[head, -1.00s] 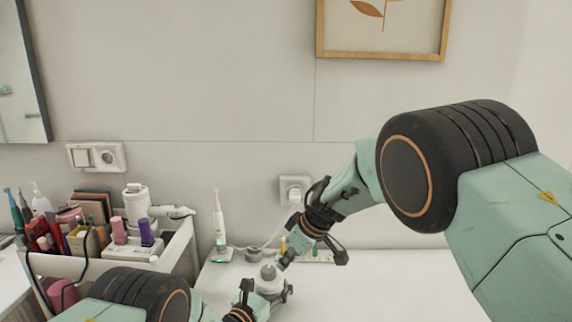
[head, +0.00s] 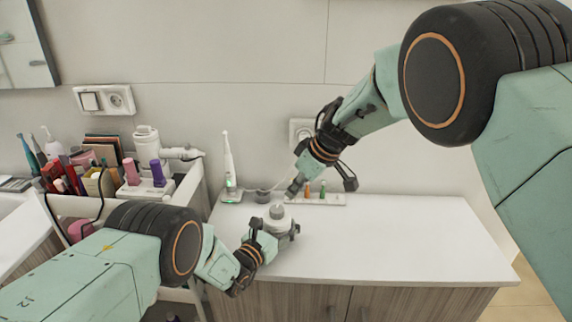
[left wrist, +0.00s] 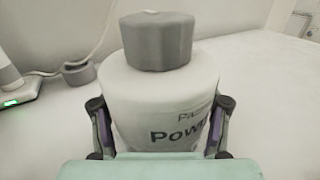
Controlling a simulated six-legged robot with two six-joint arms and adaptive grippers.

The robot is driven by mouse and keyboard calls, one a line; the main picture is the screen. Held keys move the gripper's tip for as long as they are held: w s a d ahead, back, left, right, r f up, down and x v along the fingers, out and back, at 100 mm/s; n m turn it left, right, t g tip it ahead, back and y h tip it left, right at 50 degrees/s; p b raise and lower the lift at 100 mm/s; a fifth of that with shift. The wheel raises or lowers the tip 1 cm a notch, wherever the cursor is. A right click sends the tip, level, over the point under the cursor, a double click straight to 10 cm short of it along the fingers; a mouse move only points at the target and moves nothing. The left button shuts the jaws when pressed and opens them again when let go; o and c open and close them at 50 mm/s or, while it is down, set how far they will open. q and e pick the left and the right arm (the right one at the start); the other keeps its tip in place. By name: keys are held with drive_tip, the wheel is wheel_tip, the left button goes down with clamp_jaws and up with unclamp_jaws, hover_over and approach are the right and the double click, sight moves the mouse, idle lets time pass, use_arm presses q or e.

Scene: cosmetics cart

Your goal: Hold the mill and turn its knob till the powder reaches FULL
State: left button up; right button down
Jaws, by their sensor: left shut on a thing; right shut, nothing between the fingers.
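The mill (head: 279,226) is a white round body with a grey faceted knob (head: 277,211) on top, upright on the white counter. In the left wrist view the mill (left wrist: 158,88) fills the middle, with partial dark lettering on its front and the knob (left wrist: 155,42) above. My left gripper (head: 277,235) is shut around the mill's body, one finger on each side. My right gripper (head: 293,188) is shut and empty, just above and right of the knob, apparently apart from it. No FULL mark or powder level is visible.
An electric toothbrush on a lit base (head: 230,170) stands behind left. A white tray with small coloured items (head: 325,199) lies behind the mill. A cart with cosmetics (head: 100,180) is at the left. The counter's right side (head: 400,240) is clear.

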idle(0.4)
use_arm(q)
drive_tip(key=o, duration=1.7)
drive_tip(key=v, duration=1.2)
drive_tip(key=shift+x, duration=6)
